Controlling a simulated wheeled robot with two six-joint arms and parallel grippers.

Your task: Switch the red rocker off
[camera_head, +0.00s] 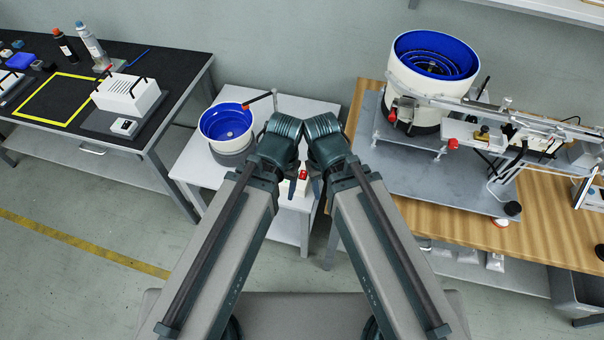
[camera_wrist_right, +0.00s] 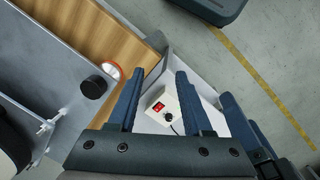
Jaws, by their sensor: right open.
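The red rocker (camera_head: 303,174) sits on a small white control box (camera_head: 296,190) on the white table, partly hidden behind my wrists. In the right wrist view the rocker (camera_wrist_right: 158,106) shows clearly on the box (camera_wrist_right: 164,94), beside a black knob (camera_wrist_right: 169,117). My right gripper (camera_wrist_right: 159,74) is open and empty, and the box appears between its two fingers, with a gap that I cannot measure. In the head view my right gripper (camera_head: 317,185) is mostly hidden. My left gripper (camera_head: 291,186) is close beside it, and its jaws are mostly hidden.
A blue-lined bowl feeder (camera_head: 227,125) stands on the white table (camera_head: 200,172), left of the box. A wooden bench (camera_head: 455,197) on the right carries a larger bowl feeder (camera_head: 400,60) and a rail. A black-topped bench (camera_head: 60,105) stands left. Open floor lies in front.

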